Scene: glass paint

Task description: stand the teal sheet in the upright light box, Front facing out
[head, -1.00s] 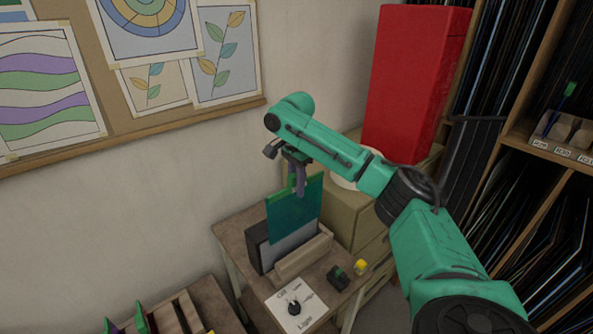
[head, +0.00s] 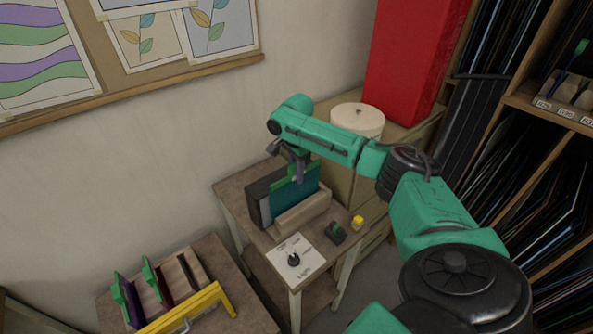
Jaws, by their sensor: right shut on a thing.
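The teal sheet (head: 298,190) stands about upright in the upright light box (head: 257,198), between its pale panel and the wooden ledge (head: 304,212) in front. The ledge hides the sheet's lower edge, so I cannot tell whether it rests on the bottom. My right gripper (head: 297,174) is shut on the sheet's top edge, coming from above. No Front mark can be made out on the sheet. My left gripper is not in view.
The light box stands on a small wooden table (head: 237,189). A Light knob plate (head: 294,258), a dark green-topped block (head: 335,233) and a yellow item (head: 357,223) lie in front. A rack with green-edged pieces (head: 180,278) is at lower left. Shelves (head: 545,190) stand at right.

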